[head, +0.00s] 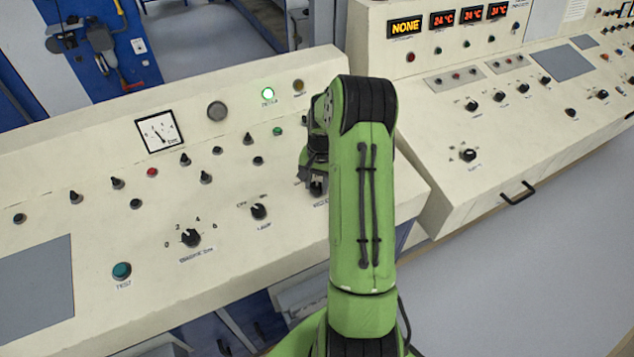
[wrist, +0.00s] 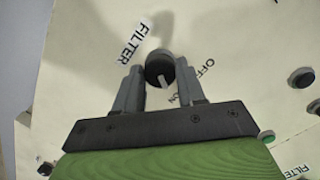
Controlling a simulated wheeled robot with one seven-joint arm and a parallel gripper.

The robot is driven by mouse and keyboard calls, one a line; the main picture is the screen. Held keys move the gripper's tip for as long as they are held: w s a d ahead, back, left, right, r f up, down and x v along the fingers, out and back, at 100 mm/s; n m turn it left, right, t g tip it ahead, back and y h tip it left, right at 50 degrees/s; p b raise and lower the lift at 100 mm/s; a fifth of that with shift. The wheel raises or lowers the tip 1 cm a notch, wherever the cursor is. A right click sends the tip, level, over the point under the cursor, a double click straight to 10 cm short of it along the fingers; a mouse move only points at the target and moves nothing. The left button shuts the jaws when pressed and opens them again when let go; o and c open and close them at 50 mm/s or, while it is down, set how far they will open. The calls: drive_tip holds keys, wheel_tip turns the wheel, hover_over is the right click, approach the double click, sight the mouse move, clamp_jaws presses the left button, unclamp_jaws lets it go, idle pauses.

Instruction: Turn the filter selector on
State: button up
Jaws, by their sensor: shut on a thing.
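The filter selector (wrist: 158,66) is a round black knob with a white pointer mark, on the cream panel between the word FILTER and the words OFF and ON. In the wrist view my gripper (wrist: 160,84) has one finger on each side of the knob and is shut on it. The white mark points down and slightly right in that view, toward the ON side rather than OFF. In the head view my gripper (head: 315,182) is low over the right end of the near console, and my arm hides the selector.
The near console (head: 90,225) carries several small knobs, a lamp switch (head: 258,211), a numbered selector (head: 190,238) and a dial meter (head: 159,131). A second console (head: 430,180) stands at the right, with a display reading NONE (head: 404,27).

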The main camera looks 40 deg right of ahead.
sight(321, 185)
idle(0.5)
drive_tip(key=o, duration=1.1)
drive_tip(key=shift+c, duration=0.2)
wheel_tip(321, 185, up, 16)
drive_tip(key=p, duration=0.1)
drive_tip(key=shift+s+d+p, duration=0.4)
drive_tip(key=shift+f, duration=0.15)
